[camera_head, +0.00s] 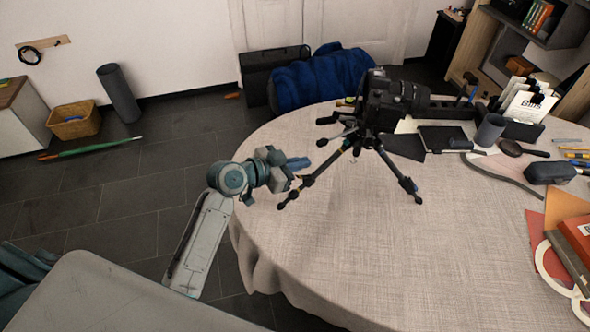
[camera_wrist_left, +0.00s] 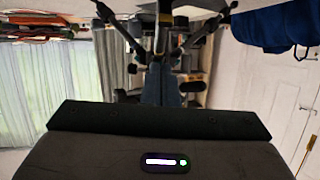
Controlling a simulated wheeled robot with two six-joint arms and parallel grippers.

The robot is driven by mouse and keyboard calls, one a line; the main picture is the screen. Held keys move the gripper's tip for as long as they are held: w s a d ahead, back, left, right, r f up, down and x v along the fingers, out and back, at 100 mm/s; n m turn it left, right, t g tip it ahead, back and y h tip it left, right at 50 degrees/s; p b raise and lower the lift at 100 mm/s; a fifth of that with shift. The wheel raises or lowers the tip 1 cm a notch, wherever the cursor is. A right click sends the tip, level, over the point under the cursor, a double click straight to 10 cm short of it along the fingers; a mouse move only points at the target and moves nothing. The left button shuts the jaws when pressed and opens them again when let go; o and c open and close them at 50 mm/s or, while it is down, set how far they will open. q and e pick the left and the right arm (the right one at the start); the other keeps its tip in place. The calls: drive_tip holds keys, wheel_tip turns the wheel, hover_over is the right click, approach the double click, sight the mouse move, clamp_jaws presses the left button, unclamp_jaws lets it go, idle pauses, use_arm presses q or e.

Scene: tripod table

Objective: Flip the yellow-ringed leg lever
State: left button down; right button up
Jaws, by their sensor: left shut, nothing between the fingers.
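A black tripod (camera_head: 376,146) with a camera (camera_head: 388,98) on top stands on the round table (camera_head: 330,260). One leg (camera_head: 324,168) reaches down to the left and another (camera_head: 395,173) to the right, with dark lever clamps along them. The ring colours are too small to tell surely. My left gripper (camera_head: 306,163) is shut and empty, pointing right, just left of the left leg; I cannot tell whether it touches. In the left wrist view the shut fingers (camera_wrist_left: 162,88) point at the tripod, which appears upside down (camera_wrist_left: 160,38). My right gripper is out of view.
A dark pad (camera_head: 443,137), a cup (camera_head: 489,130), a case (camera_head: 550,173) and papers crowd the table's right side. The front of the table is clear.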

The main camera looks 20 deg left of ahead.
sight(303, 177)
use_arm(q)
drive_tip(key=shift+x, duration=0.95)
drive_tip(key=s+a+f, duration=0.1)
drive_tip(key=s+a+f+p, duration=0.1)
drive_tip(key=f, duration=0.1)
drive_tip(key=shift+s, duration=0.1)
